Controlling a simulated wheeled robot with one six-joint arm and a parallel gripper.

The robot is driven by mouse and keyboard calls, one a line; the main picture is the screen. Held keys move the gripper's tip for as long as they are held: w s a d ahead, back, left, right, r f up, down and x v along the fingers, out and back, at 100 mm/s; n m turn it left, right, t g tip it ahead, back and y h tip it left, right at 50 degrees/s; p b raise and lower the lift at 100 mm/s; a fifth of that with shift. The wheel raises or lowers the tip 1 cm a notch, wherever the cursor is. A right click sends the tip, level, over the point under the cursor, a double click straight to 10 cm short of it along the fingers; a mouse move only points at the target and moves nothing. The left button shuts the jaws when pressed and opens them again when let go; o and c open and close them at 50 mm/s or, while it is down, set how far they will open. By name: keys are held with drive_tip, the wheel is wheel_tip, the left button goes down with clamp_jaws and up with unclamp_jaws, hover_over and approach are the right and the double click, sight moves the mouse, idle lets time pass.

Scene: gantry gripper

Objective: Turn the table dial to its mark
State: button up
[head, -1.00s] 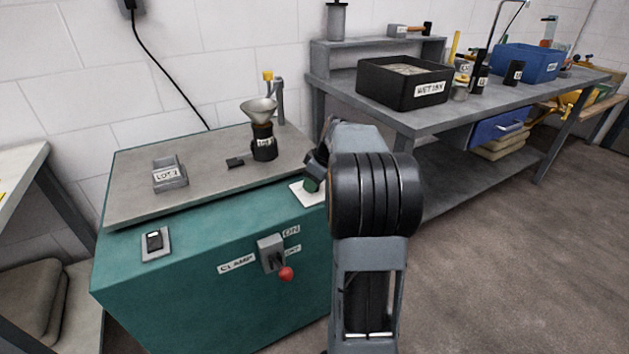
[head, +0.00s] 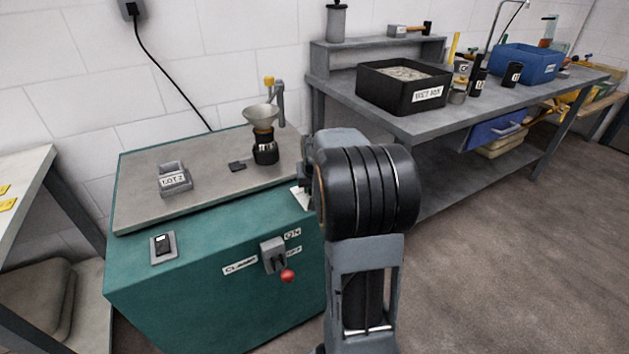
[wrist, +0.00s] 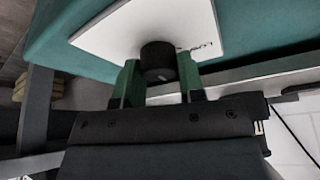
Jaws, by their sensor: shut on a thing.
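The dial (wrist: 158,60) is a short round black knob on a white plate (wrist: 125,30) with small black lettering, partly hidden. In the wrist view my gripper (wrist: 158,72) has its green fingers on either side of the knob, shut on it. I cannot make out a pointer or the mark. In the head view only a corner of the white plate (head: 299,198) shows at the right of the teal cabinet; my arm hides the dial and the fingers.
The teal cabinet (head: 200,305) carries a grey top with a LOT 2 holder (head: 174,180), a small black block (head: 237,166) and a dark jar (head: 265,149) under a funnel. A red-ended clamp lever (head: 288,276) sticks out in front. A grey workbench (head: 440,124) stands right; the floor there is clear.

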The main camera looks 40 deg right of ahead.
drive_tip(key=m, duration=0.2)
drive_tip(key=m+g+h, duration=0.1)
drive_tip(key=m, duration=0.2)
drive_tip(key=shift+w+m+h+b, duration=0.1)
drive_tip(key=shift+m+h+b, duration=0.2)
drive_tip(key=shift+b, duration=0.05)
drive_tip(key=shift+m+g+h+b, duration=0.3)
drive_tip(key=shift+m+g+b, duration=0.55)
drive_tip(key=shift+m, duration=1.35)
drive_tip(key=shift+g, duration=0.25)
drive_tip(key=o, duration=0.9)
drive_tip(key=p+v, duration=0.3)
drive_tip(key=v, duration=1.1)
drive_tip(key=shift+p, duration=0.4)
drive_tip(key=shift+f, duration=0.1)
